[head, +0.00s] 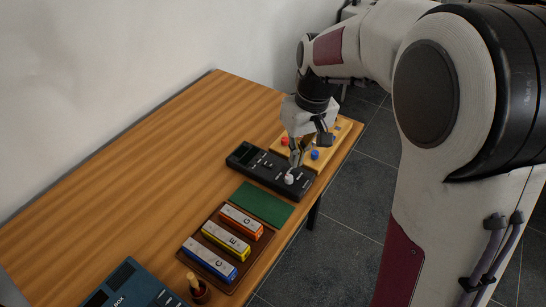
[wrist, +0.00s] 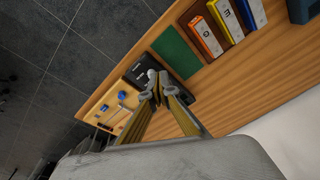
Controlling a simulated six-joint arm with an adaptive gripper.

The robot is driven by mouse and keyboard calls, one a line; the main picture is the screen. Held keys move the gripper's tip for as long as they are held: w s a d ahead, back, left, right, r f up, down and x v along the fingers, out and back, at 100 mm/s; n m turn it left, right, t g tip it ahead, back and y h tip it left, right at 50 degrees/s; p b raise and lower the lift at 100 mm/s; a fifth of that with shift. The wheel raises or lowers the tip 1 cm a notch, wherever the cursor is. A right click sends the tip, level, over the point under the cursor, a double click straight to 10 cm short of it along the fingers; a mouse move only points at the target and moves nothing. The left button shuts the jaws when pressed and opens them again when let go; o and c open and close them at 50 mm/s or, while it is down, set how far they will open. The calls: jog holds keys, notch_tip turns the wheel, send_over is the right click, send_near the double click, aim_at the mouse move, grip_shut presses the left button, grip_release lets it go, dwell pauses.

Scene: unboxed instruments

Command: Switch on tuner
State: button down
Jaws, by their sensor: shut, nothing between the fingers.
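A black device with a dark display, which looks like the tuner (head: 262,163), lies near the right end of the wooden table. It has small marks and buttons on its top and a white knob (head: 289,179) at its near right end. My gripper (head: 295,162) is shut and empty, pointing down over the right part of the device; I cannot tell whether it touches it. In the wrist view my gripper's fingertips (wrist: 156,88) are together, in front of part of the black device (wrist: 178,62).
A yellow board (head: 336,140) with red and blue knobs stands just behind the device. A green mat (head: 263,204) and a brown tray (head: 228,212) with C, E and G bars lie nearer.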

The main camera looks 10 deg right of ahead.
jog(key=w+f+n, duration=0.2)
jog(key=w+f, duration=0.1)
jog(key=w, duration=0.5)
jog(key=r+n, duration=0.2)
jog(key=n, duration=0.2)
send_over(271, 165)
jog(key=s+d, duration=0.2)
jog(key=shift+f+t+y, duration=0.1)
jog(key=shift+t+y, duration=0.2)
jog(key=shift+y, duration=0.1)
jog(key=shift+f, duration=0.1)
jog(key=x, duration=1.2)
jog(key=shift+s+d+f, duration=0.1)
jog(key=shift+s+d, duration=0.05)
jog(key=shift+s, duration=0.1)
jog(key=shift+d+f, duration=0.1)
jog(key=shift+f, duration=0.7)
